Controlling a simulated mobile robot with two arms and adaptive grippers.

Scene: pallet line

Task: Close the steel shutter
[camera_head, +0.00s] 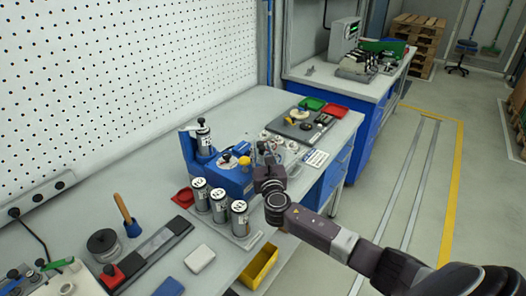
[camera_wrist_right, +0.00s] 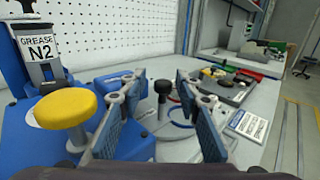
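I cannot make out a steel shutter for certain in either view. A blue bench device (camera_head: 232,182) stands on the workbench, with a yellow round knob (camera_wrist_right: 65,107) and a grease canister labelled N2 (camera_wrist_right: 40,48) upright on it. My right gripper (camera_head: 268,165) is at the device's right side and hides part of it. In the right wrist view my right gripper (camera_wrist_right: 160,105) is open, its two blue-padded fingers apart. A black-topped knob on a thin post (camera_wrist_right: 163,90) shows between the fingers, with no visible contact. My left gripper is not in view.
Several canisters (camera_head: 219,206) stand in front of the device, beside a red dish (camera_head: 184,197). A yellow bin (camera_head: 259,266) is at the bench's front edge. A dark tray (camera_head: 302,130) and red and green bins (camera_head: 334,110) lie beyond. The aisle at right is clear.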

